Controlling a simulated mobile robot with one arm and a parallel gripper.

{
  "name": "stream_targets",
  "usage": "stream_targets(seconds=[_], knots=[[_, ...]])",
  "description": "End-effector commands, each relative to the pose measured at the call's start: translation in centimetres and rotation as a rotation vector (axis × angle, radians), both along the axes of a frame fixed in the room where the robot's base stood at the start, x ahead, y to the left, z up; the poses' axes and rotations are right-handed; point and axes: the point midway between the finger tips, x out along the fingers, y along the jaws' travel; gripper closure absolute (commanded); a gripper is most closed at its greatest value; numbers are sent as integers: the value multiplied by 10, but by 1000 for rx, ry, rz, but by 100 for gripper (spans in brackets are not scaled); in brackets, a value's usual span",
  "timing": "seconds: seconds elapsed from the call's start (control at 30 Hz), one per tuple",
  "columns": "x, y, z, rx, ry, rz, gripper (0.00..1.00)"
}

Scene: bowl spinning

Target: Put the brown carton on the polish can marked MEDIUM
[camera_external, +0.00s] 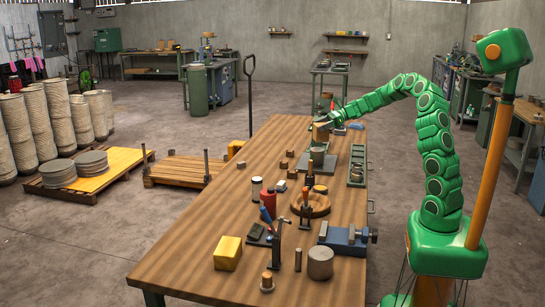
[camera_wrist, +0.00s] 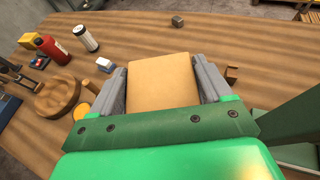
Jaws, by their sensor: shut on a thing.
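My gripper (camera_external: 327,121) is shut on a brown carton (camera_external: 320,132) and holds it above the far part of the wooden table. In the wrist view the carton (camera_wrist: 162,82) fills the space between the two grey fingers of my gripper (camera_wrist: 162,88). I cannot read MEDIUM on any can. Which can is marked is not clear.
Beneath the carton is a grey plate (camera_external: 328,167) with a grey cylinder (camera_external: 317,156). A round wooden piece (camera_external: 318,207), a vise (camera_external: 345,238), a yellow block (camera_external: 228,253) and a grey drum (camera_external: 320,262) stand nearer. A green tray (camera_external: 357,165) lies right. The table's left side (camera_external: 205,235) is fairly clear.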

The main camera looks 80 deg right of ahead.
Motion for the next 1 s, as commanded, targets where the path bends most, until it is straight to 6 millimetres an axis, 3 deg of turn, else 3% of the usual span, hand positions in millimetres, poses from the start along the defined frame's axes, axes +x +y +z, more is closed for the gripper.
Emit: stream_targets(seconds=[0.47, 0.7, 1.0], knots=[[16, -12, -22, -2, -1, -1, 58], [16, -11, -53, 2, 2, -1, 58], [16, -11, -54, 0, 0, -1, 58]])
